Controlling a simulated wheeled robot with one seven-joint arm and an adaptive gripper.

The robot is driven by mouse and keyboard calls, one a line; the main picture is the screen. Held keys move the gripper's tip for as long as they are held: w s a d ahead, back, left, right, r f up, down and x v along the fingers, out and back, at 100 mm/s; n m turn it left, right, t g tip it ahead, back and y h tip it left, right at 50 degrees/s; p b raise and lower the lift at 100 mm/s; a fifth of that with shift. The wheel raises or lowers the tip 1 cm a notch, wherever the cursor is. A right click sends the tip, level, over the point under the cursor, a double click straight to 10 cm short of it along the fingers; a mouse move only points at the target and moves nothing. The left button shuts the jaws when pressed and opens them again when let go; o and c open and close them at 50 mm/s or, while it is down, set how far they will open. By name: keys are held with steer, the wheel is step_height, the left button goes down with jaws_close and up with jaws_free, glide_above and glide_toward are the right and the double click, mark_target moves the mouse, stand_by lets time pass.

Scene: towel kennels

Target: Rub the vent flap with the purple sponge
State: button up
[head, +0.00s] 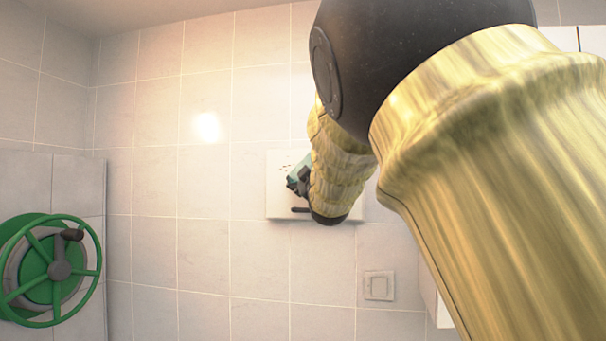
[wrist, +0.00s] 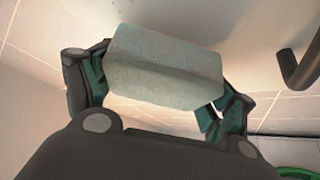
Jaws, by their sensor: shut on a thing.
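The vent flap (head: 279,200) is a white panel on the tiled wall, with a dark handle at its lower edge and some small dark marks above my gripper. My gripper (head: 298,182) is in front of it, and my arm hides its right part. In the wrist view, my gripper (wrist: 163,92) is shut on a pale grey-green block (wrist: 160,68), held between both fingers. It looks like the sponge, but no purple shows. The block is close to the pale panel surface (wrist: 245,30); I cannot tell if they touch. The handle (wrist: 300,65) is to its right.
A green hand wheel (head: 50,268) is on the left, on a tiled wall section. A small square wall plate (head: 379,285) is below and right of the flap. The wall between the wheel and the flap is clear.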

steer(key=shift+s+d+f+b, duration=0.15)
steer(key=shift+d+b, duration=0.1)
steer(key=shift+d, duration=0.6)
steer(key=shift+s+d+b, duration=0.15)
steer(key=shift+d+b, duration=0.05)
steer(key=shift+d, duration=0.65)
steer(key=s+d+b, duration=0.1)
steer(key=d, duration=0.6)
steer(key=shift+s+b, duration=0.3)
steer(key=shift+b, duration=0.1)
steer(key=shift+a, duration=0.1)
